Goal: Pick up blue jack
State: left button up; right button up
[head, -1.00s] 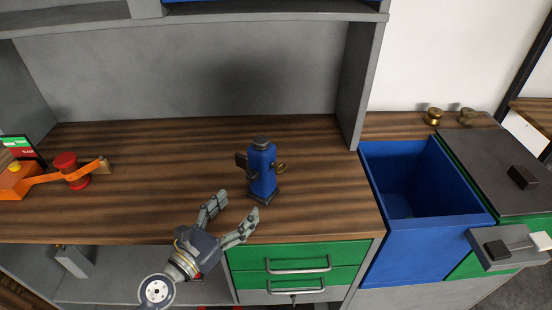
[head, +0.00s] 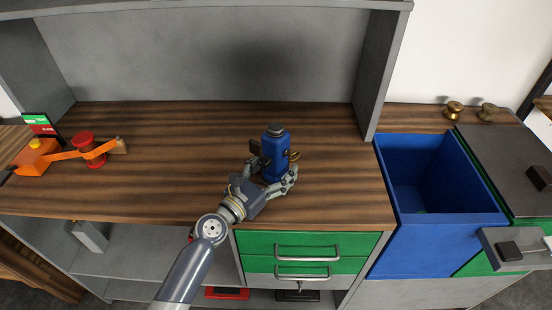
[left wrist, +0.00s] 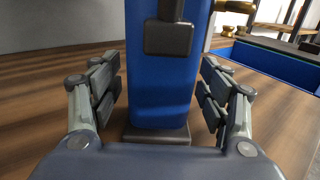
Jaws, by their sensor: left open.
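The blue jack (head: 275,156) stands upright on the wooden worktop (head: 180,160), with a dark cap and a brass-coloured part on its right side. My left gripper (head: 273,172) is open around the lower part of the jack. In the left wrist view the blue jack (left wrist: 160,80) stands between the two fingers of my left gripper (left wrist: 160,100), on its dark base. A gap shows on each side, so the fingers do not appear to press on it. My right gripper is not in view.
An orange and red belt device (head: 85,148) stands at the left of the worktop. An open blue bin (head: 440,245) is on the right, with brass knobs (head: 453,110) behind. Green drawers (head: 305,246) are below the front edge. The back of the worktop is clear.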

aim_at(276, 156)
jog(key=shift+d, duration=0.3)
pick_arm(q)
grip_shut()
jog(key=shift+w+r, duration=0.15)
jog(key=shift+r, duration=0.15)
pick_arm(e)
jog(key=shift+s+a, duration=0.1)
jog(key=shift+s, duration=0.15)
